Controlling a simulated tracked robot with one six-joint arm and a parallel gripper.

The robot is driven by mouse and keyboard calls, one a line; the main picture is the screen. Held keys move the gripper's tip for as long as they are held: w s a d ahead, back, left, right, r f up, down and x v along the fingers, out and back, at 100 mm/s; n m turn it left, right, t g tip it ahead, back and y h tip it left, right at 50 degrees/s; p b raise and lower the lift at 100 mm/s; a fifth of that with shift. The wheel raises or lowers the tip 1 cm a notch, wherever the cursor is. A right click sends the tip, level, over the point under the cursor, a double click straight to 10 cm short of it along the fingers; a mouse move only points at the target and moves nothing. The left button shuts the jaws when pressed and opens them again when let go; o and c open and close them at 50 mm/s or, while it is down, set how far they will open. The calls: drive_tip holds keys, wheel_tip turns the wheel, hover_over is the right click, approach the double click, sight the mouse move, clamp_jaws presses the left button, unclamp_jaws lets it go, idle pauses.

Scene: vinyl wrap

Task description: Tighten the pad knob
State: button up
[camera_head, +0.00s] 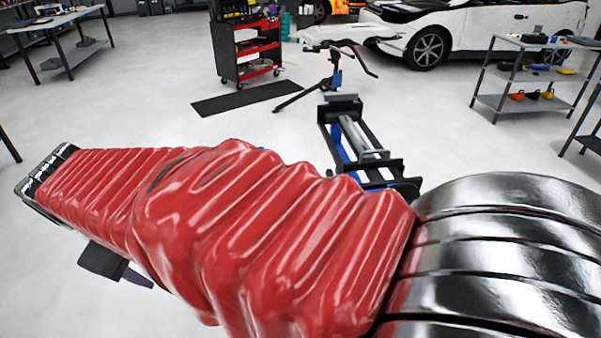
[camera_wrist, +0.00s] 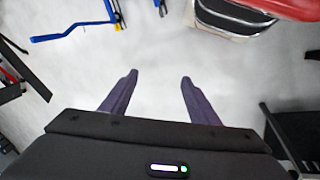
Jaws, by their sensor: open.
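I cannot make out a pad knob in either view. A stand (camera_head: 335,75) with dark legs and a blue part on its post stands beyond my arm in the head view, with a white panel (camera_head: 345,33) at its top. Any small knob on it is too small to tell. In the wrist view my gripper (camera_wrist: 157,80) has two purple fingers apart, with only pale floor between them; it is open and empty. In the head view my gripper (camera_head: 138,279) shows partly below my red-sleeved arm, at the lower left, well away from the stand.
A black and blue frame (camera_head: 352,140) stands on the floor beyond my arm. A red tool cart (camera_head: 245,50) and a black mat (camera_head: 243,98) are behind. A shelf (camera_head: 525,75) is at right, a workbench (camera_head: 62,25) at left. A white car (camera_head: 475,28) stands at back. The left floor is clear.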

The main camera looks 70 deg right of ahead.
drive_tip(key=w+d+f+n+g+h, duration=0.15)
drive_tip(key=d+g, duration=0.35)
drive_tip(key=d, duration=0.8)
drive_tip(key=d+f+n+g+h, duration=0.1)
drive_tip(key=d+f+g+h, duration=0.2)
drive_tip(key=d, duration=1)
drive_tip(key=s+d+f+g, duration=0.2)
drive_tip(key=d+f+g, duration=0.1)
drive_tip(key=d, duration=0.3)
drive_tip(key=s+d+f+n+g+h, duration=0.1)
drive_tip(key=s+d+f+g, duration=0.1)
drive_tip(key=d, duration=0.4)
drive_tip(key=s+d+f+n+g, duration=0.1)
drive_tip(key=s+d+f+g, duration=0.1)
drive_tip(key=d+f, duration=0.3)
drive_tip(key=shift+d+g, duration=0.55)
drive_tip(key=shift+g, duration=0.35)
drive_tip(key=shift+s+n, duration=0.1)
drive_tip(key=shift+n, duration=0.15)
drive_tip(key=x, duration=1.3)
drive_tip(key=shift+s+d, duration=0.2)
drive_tip(key=shift+d, duration=0.05)
drive_tip(key=shift+c, duration=0.6)
